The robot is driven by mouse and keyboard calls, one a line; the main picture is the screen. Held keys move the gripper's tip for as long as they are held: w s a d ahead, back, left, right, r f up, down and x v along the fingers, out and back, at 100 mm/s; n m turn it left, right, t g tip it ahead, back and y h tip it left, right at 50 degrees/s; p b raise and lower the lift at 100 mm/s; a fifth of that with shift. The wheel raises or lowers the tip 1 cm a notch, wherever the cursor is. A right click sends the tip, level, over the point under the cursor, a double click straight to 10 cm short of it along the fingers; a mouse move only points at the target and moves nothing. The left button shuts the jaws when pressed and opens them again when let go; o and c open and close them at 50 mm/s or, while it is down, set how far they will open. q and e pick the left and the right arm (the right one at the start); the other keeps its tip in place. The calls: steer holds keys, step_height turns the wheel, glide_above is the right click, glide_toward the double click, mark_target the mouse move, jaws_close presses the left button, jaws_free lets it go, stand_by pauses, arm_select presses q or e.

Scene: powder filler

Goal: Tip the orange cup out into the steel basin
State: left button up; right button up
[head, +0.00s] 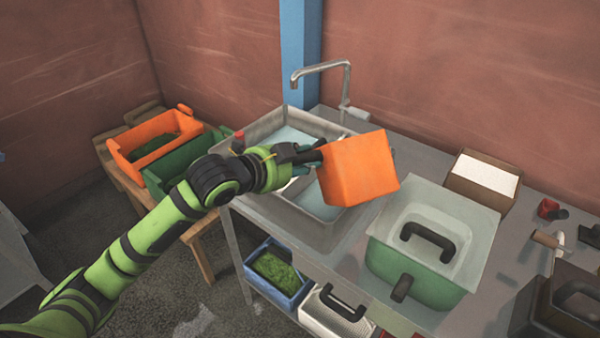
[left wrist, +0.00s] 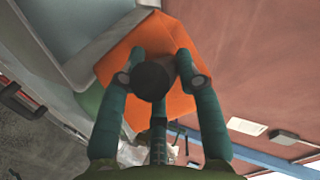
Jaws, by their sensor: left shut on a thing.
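The orange cup (head: 357,168) is box-shaped and tilted, held in the air over the right part of the steel basin (head: 262,125). My left gripper (head: 311,156) is shut on its dark handle. In the left wrist view the fingers (left wrist: 153,80) close around the handle's round end, with the orange cup (left wrist: 170,36) behind it. The cup's opening is turned out of sight, so I cannot tell what is in it. The cup and my gripper hide part of the basin. My right gripper is not in view.
A tap (head: 320,68) rises behind the basin. A green box with a grey lid (head: 470,230) stands right of it, with a cardboard box (head: 483,175) behind. Orange (head: 128,137) and green crates stand on a wooden table at left. A blue crate (head: 283,290) sits below.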

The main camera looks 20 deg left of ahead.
arm_select(q)
steer(key=m+t+b, duration=0.1)
steer(key=b, duration=0.1)
steer(key=m+b, duration=0.1)
steer(key=b, duration=0.2)
steer(key=shift+s+d+t+y, duration=0.3)
steer(key=shift+s+t, duration=0.05)
steer(key=shift+t, duration=0.05)
steer(key=m+t+b, duration=0.1)
steer(key=m+b, duration=0.1)
steer(key=b, duration=0.1)
steer(key=f+m+t+b, duration=0.1)
steer(key=m+t+b, duration=0.1)
steer(key=b, duration=0.1)
steer(key=shift+w, duration=0.1)
